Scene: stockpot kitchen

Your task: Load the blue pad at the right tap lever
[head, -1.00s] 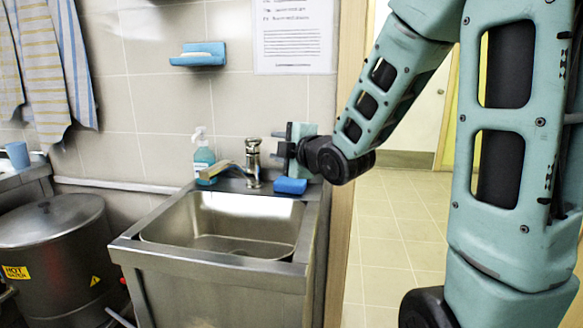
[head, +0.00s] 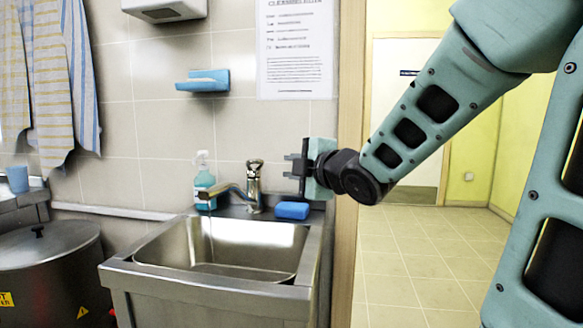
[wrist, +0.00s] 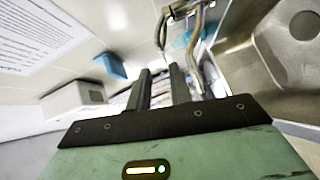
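A blue pad (head: 291,210) lies flat on the back right corner of the sink rim, right of the tap. The metal tap (head: 254,190) stands at the back of the sink with its lever (head: 255,164) on top; it also shows at the top of the wrist view (wrist: 203,35). My gripper (head: 289,166) is above the pad and right of the tap, apart from both. Its two fingers point left toward the tap. In the wrist view the fingers (wrist: 160,88) are apart with nothing held between them. I cannot make out the pad in the wrist view.
A soap bottle (head: 204,182) stands left of the tap. The sink basin (head: 220,248) is in front. A blue wall dish (head: 204,81) and a paper notice (head: 296,48) hang above. A lidded dark pot (head: 45,250) stands at left. Open floor (head: 410,260) lies right of the wall edge.

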